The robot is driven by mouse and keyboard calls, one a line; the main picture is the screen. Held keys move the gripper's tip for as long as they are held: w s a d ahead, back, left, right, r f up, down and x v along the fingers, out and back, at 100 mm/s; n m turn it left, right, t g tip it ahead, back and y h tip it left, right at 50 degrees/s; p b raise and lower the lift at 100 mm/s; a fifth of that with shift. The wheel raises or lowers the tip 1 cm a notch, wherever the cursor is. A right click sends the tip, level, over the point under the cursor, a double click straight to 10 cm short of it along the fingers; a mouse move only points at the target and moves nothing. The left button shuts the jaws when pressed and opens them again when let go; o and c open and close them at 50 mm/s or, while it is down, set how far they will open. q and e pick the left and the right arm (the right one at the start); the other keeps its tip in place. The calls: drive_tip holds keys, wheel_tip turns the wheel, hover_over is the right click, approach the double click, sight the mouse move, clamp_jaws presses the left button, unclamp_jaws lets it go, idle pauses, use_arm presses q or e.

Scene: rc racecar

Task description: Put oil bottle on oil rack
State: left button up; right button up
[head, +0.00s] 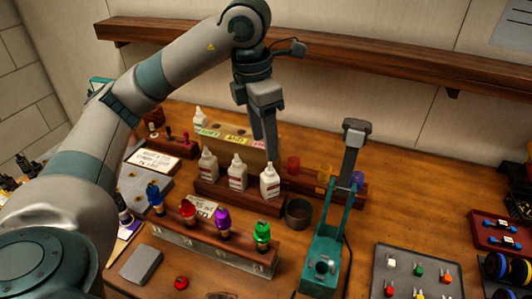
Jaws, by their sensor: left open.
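Several white oil bottles with red-and-white labels are in the head view. Three stand upright in a row on a low dark wooden stand (240,200): a left one (208,166), a middle one (237,174) and a right one (269,182). Another bottle (201,120) stands at the left end of the wooden rack behind, the likely oil rack (235,147), which has coloured labels and dark round holes on top. My left gripper (271,158) points down, open and empty, just above and behind the right bottle, in front of the rack's right end. My right gripper is out of view.
A rack of coloured-top bottles (212,243) stands in front. A dark cup (298,212) and a teal tool stand (322,260) are to the right. Small coloured cups (325,173) stand behind. A wooden shelf (370,58) runs along the wall above.

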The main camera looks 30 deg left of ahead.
use_arm(q)
drive_tip(key=shift+s+a+r, duration=0.1)
drive_tip(key=shift+r, duration=0.9)
drive_tip(key=shift+f, duration=0.1)
